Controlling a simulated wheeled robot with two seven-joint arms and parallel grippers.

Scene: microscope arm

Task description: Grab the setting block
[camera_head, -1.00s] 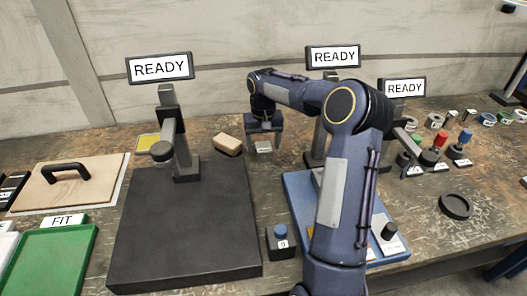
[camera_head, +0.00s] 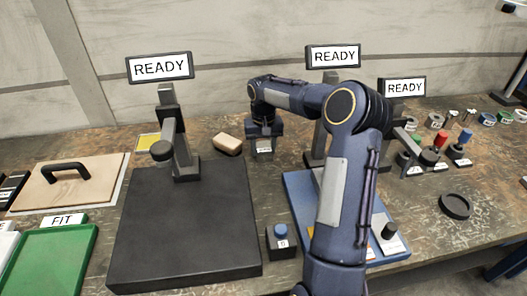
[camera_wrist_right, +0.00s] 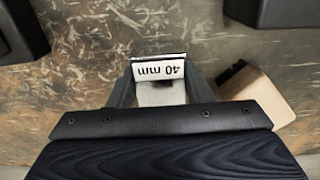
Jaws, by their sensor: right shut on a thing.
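The setting block is a small grey metal block with a white "40 mm" label (camera_wrist_right: 159,72). In the right wrist view it sits between my right gripper's fingers (camera_wrist_right: 160,90). In the head view the block (camera_head: 264,147) shows under my right gripper (camera_head: 263,138), at the back of the bench. My right gripper is shut on the block and points down. I cannot tell whether the block touches the bench. My left gripper is out of view.
A tan wooden block (camera_head: 228,144) lies just left of the gripper. A black plate with a stand (camera_head: 185,230) is at left, and a blue base (camera_head: 297,190) is at right. A small box with a blue button (camera_head: 281,240) stands between them.

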